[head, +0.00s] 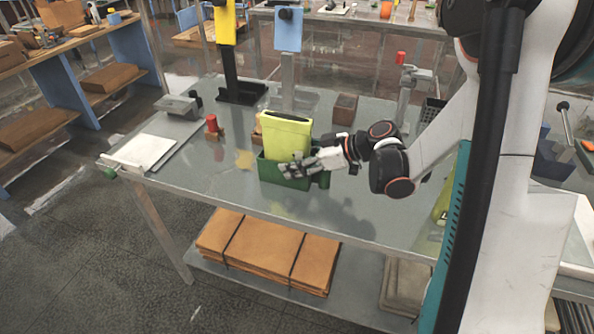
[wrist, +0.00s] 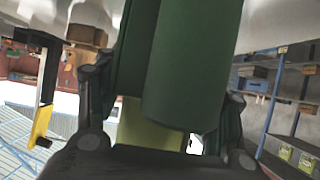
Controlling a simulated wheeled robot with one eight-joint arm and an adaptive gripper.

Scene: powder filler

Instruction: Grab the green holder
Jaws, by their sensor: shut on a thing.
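The dark green holder (head: 268,170) stands on the grey metal table, with a lime-green flat container (head: 287,135) upright inside it. My gripper (head: 303,167) comes from the right and is shut on the holder at its front right side. In the wrist view, a dark green rounded part of the holder (wrist: 190,70) fills the space between the fingers of my gripper (wrist: 165,105). A lime-green surface shows below it. The fingers and wrist hide part of the holder's right side in the head view.
The table (head: 215,185) also holds a red-topped piece (head: 212,126), a white plate (head: 142,152), a brown block (head: 345,107) and yellow and blue stands (head: 288,30) behind the holder. Cardboard (head: 265,250) lies on the lower shelf. The table's front left is mostly clear.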

